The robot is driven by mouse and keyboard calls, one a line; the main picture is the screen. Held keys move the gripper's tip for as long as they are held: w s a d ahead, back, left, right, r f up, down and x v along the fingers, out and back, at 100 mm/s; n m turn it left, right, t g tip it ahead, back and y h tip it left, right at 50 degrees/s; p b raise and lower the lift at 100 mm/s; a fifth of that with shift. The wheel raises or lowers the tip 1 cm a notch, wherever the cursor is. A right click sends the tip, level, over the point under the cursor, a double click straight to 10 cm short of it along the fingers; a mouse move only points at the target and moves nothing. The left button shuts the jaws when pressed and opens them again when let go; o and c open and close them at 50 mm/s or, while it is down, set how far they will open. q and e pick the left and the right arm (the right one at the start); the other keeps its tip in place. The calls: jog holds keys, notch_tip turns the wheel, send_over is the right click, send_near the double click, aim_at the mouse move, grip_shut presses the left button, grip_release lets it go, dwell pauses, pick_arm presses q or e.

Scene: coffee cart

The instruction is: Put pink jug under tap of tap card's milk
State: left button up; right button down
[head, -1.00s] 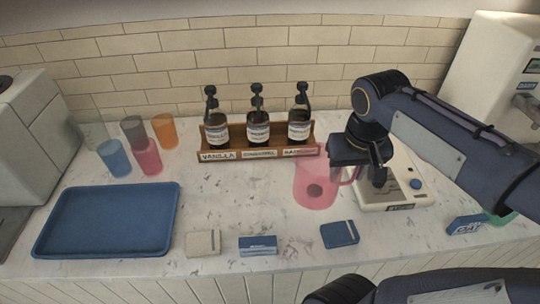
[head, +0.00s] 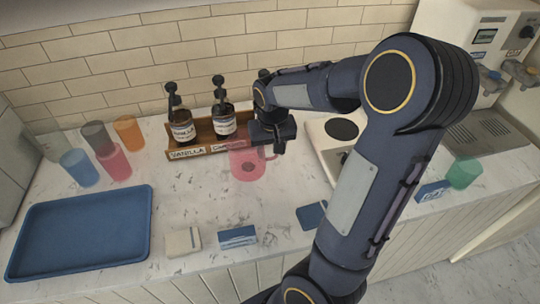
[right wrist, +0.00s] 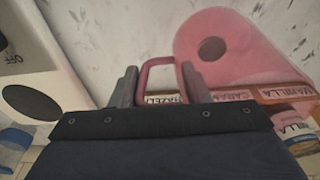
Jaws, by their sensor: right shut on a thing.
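The pink jug (head: 246,164) is see-through, with a dark round spot at its base, and is in front of the syrup rack. My right gripper (head: 278,143) is at its right side, shut on its handle. In the right wrist view the handle (right wrist: 157,72) is between the fingers of the gripper (right wrist: 158,85), and the jug body (right wrist: 235,30) is beyond. I cannot tell whether the jug touches the counter. A blue tap card (head: 432,190) stands at the right; its lettering may read OAT. My left gripper is out of view.
The syrup rack (head: 190,154) is close behind the jug. A blue tray (head: 80,235) is left.

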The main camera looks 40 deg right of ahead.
aim_at(270, 158)
jog(key=shift+w+f, duration=0.2)
jog(key=shift+f, duration=1.55)
jog(key=shift+f, duration=0.2)
jog(key=c, duration=0.8)
grip_release()
